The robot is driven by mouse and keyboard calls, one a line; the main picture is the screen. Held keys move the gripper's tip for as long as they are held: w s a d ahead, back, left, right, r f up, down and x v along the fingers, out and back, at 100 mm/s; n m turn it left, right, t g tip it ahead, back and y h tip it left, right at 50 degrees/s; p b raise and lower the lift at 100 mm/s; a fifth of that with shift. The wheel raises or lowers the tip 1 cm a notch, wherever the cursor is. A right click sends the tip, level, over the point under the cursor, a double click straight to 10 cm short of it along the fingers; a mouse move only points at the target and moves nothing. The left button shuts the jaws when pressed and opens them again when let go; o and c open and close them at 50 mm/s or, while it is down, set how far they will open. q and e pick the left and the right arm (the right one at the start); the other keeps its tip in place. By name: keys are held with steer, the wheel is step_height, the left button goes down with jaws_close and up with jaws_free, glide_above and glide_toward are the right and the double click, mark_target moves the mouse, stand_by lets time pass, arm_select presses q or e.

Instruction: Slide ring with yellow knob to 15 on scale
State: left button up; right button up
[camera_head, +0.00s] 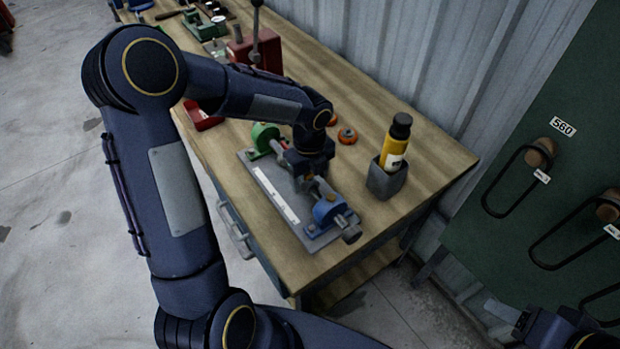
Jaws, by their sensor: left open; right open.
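A grey base plate (314,240) lies on the workbench. It carries a rod between a green end block (264,137) and a blue end block (328,211). A white scale strip (277,194) runs along the plate; its numbers are too small to read. My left gripper (304,184) is open and points down over the middle of the rod. The ring with the yellow knob cannot be made out; my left gripper covers that part of the rod. My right gripper (500,311) is open at the lower right, away from the bench.
A yellow bottle with a black cap (394,148) stands in a grey holder (384,182) right of the device. A red machine with a lever (258,52) stands further back. A green board (500,235) with hanging loops is at the right.

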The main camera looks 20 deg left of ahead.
arm_select(q)
steer(key=shift+f, duration=0.95)
jaws_close()
steer(key=shift+a, duration=0.15)
steer(key=shift+w+a, duration=0.3)
steer(key=shift+a, duration=0.2)
steer(key=shift+w+a, duration=0.25)
steer(key=shift+a, duration=0.2)
steer(key=shift+d, duration=0.15)
steer(key=shift+c, duration=1.6)
jaws_free()
steer(key=shift+s+d, duration=0.1)
steer(key=shift+d, duration=0.05)
steer(key=o, duration=0.3)
